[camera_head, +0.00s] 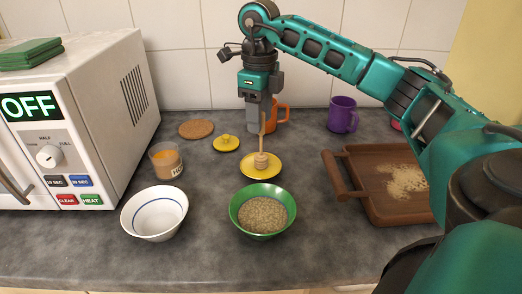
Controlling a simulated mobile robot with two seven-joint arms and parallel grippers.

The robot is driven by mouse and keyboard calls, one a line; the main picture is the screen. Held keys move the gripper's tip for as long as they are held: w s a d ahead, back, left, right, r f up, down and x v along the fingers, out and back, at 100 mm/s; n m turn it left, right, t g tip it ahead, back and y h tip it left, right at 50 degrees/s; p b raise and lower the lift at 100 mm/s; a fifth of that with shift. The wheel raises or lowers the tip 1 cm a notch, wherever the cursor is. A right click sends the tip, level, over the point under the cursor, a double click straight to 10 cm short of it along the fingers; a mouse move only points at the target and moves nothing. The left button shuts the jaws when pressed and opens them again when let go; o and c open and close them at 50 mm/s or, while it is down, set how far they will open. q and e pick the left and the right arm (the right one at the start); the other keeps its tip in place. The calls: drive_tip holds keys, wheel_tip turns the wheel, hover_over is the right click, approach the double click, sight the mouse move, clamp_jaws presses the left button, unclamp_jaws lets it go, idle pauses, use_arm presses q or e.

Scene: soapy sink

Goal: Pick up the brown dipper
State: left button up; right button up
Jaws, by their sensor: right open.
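The brown dipper (261,158) stands upright on a yellow saucer (249,172) near the middle of the counter, its ribbed head down and its thin handle up. My right gripper (257,121) reaches in from the right and points down just above and behind the dipper. Its fingers are open and level with the handle's upper end. The handle overlaps the fingers in the picture, and I cannot tell whether it is between them. My left gripper is not in view.
A green bowl of grain (240,222) and a white bowl (130,221) stand in front. A jar (165,160) and microwave (75,110) are left. An orange mug (284,116) is behind the gripper. A purple mug (343,115) and wooden tray (345,185) are right.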

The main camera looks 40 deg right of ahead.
sight(261, 141)
wheel_tip(261, 141, down, 4)
drive_tip(key=shift+s+d+f, duration=0.1)
drive_tip(key=shift+s+f, duration=0.05)
drive_tip(key=shift+c, duration=0.2)
clamp_jaws()
